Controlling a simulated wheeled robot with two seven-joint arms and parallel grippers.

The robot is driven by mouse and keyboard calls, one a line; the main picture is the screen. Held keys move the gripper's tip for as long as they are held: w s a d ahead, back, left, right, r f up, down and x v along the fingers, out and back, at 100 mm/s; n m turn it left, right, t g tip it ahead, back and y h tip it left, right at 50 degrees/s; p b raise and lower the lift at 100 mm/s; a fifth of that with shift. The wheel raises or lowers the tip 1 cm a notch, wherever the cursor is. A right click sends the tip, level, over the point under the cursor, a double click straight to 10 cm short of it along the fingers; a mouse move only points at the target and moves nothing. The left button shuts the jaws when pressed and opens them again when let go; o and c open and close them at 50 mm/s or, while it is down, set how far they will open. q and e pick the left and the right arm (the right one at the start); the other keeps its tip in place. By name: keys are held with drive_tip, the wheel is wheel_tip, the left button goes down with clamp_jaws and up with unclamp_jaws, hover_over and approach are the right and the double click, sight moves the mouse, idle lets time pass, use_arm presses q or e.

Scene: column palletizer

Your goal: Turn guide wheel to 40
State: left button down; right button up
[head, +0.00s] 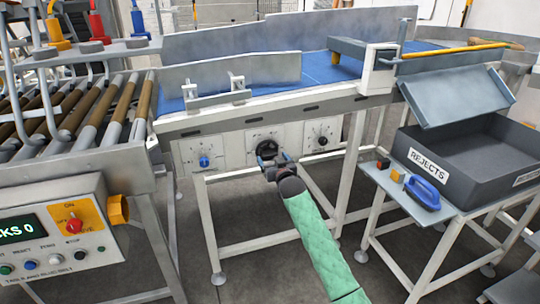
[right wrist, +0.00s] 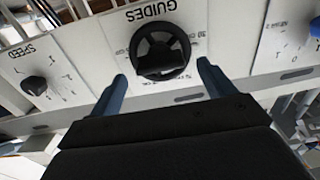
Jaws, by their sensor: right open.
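The guide wheel (right wrist: 160,52) is a black spoked handwheel on a white panel marked GUIDES, seen upside down in the right wrist view. In the head view the wheel (head: 264,138) shows only in part behind my right gripper. My right gripper (right wrist: 163,72) is open, its blue fingers on either side of the wheel's lower part in the right wrist view, with gaps visible. I cannot tell whether the fingertips reach the rim's depth. In the head view my right gripper (head: 270,156) is in front of the panel. The scale numbers are too small to read. My left gripper is not in view.
A black speed knob (head: 322,140) and a blue knob (head: 203,161) flank the wheel. A blue belt conveyor (head: 320,68) runs above. The rejects bin (head: 460,150) stands on a side table at the right. A control box (head: 60,240) is at the left.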

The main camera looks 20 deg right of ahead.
sight(271, 156)
drive_tip(key=w, duration=0.3)
drive_tip(key=shift+a, duration=0.1)
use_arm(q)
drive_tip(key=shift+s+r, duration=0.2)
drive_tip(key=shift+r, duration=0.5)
use_arm(e)
drive_tip(key=shift+w, duration=0.2)
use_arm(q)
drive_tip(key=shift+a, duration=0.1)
